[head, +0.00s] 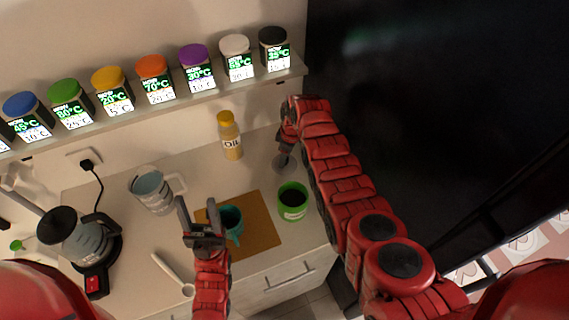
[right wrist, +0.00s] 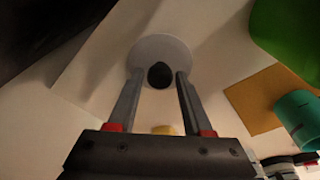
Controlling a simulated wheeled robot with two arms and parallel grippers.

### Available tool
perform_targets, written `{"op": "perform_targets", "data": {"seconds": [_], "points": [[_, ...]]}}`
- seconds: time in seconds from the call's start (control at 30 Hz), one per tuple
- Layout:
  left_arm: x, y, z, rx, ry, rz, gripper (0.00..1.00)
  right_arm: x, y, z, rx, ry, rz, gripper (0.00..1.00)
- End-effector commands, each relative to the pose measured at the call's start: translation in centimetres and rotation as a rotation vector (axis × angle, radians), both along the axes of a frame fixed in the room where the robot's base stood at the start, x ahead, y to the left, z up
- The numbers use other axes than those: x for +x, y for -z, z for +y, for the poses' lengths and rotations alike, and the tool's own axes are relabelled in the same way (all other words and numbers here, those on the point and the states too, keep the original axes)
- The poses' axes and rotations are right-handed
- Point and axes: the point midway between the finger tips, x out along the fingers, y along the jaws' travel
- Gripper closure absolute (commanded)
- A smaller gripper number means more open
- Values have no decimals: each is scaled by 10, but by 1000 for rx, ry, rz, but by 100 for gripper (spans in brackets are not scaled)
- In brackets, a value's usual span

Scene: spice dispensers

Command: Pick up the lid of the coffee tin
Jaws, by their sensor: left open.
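The lid (right wrist: 143,53) is a pale grey disc with a black knob (right wrist: 159,76), lying flat on the counter; in the head view the lid (head: 282,166) is partly hidden by my right gripper. My right gripper (right wrist: 159,71) is open, its fingers on either side of the knob with a gap on each side. In the head view the right gripper (head: 284,149) is over the lid. The green coffee tin (head: 293,203) stands uncovered in front of the lid, dark inside; its green side (right wrist: 290,35) shows at upper right in the wrist view. My left gripper (head: 199,214) is open and empty.
A teal cup (head: 231,221) stands on a brown mat (head: 262,233) left of the tin. An oil bottle (head: 231,138) stands behind. A measuring jug (head: 153,193), kettle (head: 88,241) and white spoon (head: 172,272) are left. Spice jars line the shelf (head: 150,104).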

Motion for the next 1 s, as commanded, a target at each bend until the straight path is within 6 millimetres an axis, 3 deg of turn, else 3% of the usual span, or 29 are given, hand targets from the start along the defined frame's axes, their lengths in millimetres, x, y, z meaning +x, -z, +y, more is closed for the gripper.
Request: {"op": "perform_targets", "data": {"seconds": [0.03, 0.27, 0.67, 1.0], "points": [[0, 0, 0, 0, 0, 0, 44, 0, 0, 0, 0, 0, 0, 60], [0, 0, 0, 0, 0, 0, 44, 0, 0, 0, 0, 0, 0, 100], [0, -3, 0, 0, 0, 0, 44, 0, -5, 0, 0, 0, -1, 100], [0, -27, 0, 0, 0, 0, 44, 2, -60, 0, 1, 1, -7, 100]]}}
